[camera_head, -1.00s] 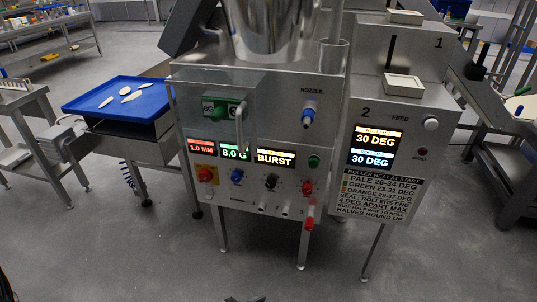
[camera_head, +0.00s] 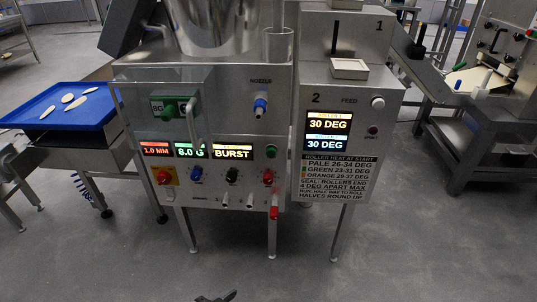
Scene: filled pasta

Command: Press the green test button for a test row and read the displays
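The green button (camera_head: 271,151) sits on the front of the steel machine, right of a row of displays. The red display (camera_head: 155,149) reads 1.0 MM, the green display (camera_head: 190,151) reads 8.0 G, and the pale yellow display (camera_head: 232,153) reads BURST. On the right-hand unit, the upper display (camera_head: 329,121) and the lower display (camera_head: 325,143) each read 30 DEG.
Below the displays are a red emergency knob (camera_head: 164,177), a blue knob (camera_head: 196,174), a black knob (camera_head: 232,175) and a red knob (camera_head: 268,177). A rule placard (camera_head: 338,178) hangs at right. A blue tray (camera_head: 45,117) stands left. The front floor is clear.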

